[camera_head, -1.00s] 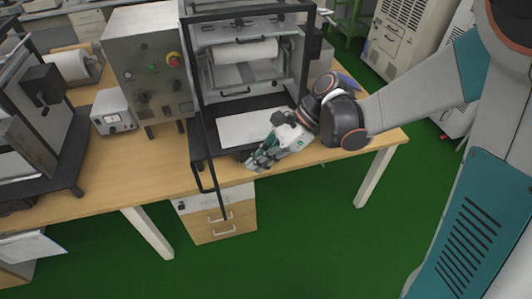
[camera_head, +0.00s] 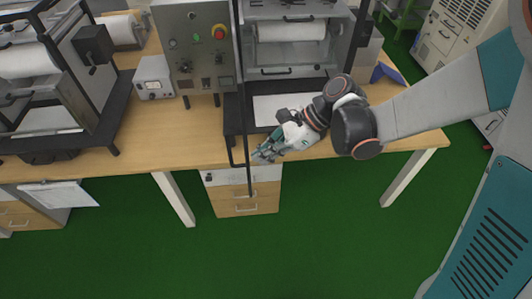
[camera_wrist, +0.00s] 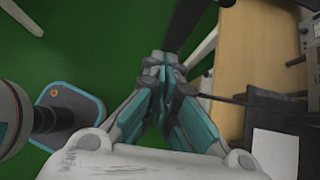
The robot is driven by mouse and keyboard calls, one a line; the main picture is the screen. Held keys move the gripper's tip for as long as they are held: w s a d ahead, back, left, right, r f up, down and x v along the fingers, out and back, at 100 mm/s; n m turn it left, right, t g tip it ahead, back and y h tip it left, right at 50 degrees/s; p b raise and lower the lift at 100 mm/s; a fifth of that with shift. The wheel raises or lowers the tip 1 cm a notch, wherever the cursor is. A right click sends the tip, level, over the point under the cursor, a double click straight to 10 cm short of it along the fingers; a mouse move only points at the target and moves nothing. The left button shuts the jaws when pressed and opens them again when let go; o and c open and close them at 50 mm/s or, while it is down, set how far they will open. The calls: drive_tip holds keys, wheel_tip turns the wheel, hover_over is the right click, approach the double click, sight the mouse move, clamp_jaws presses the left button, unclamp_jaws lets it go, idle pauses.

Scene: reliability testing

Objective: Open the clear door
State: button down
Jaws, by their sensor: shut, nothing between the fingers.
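The clear door (camera_head: 240,100) is a black frame that stands out from the front of the machine (camera_head: 290,30), seen nearly edge-on. Its pane is hard to make out. Its black handle bar (camera_head: 234,150) hangs near the lower end, past the table's front edge. My gripper (camera_head: 262,157) is shut and empty, just right of the door's lower part. In the wrist view, my closed fingertips (camera_wrist: 162,65) are close to a black bar (camera_wrist: 190,22); I cannot tell whether they touch it.
A grey control box (camera_head: 195,50) with a red button stands left of the door. A small meter (camera_head: 153,77) and another machine (camera_head: 50,70) are farther left. A drawer cabinet (camera_head: 245,200) is under the wooden table (camera_head: 190,150). The green floor in front is clear.

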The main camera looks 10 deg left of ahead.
drive_tip(key=s+a+m+t+b, duration=0.1)
drive_tip(key=s+a+m+t, duration=0.1)
drive_tip(key=a, duration=1.7)
drive_tip(key=shift+s+a+m+b, duration=0.15)
drive_tip(key=shift+s+m+b, duration=0.25)
drive_tip(key=shift+s+m, duration=0.3)
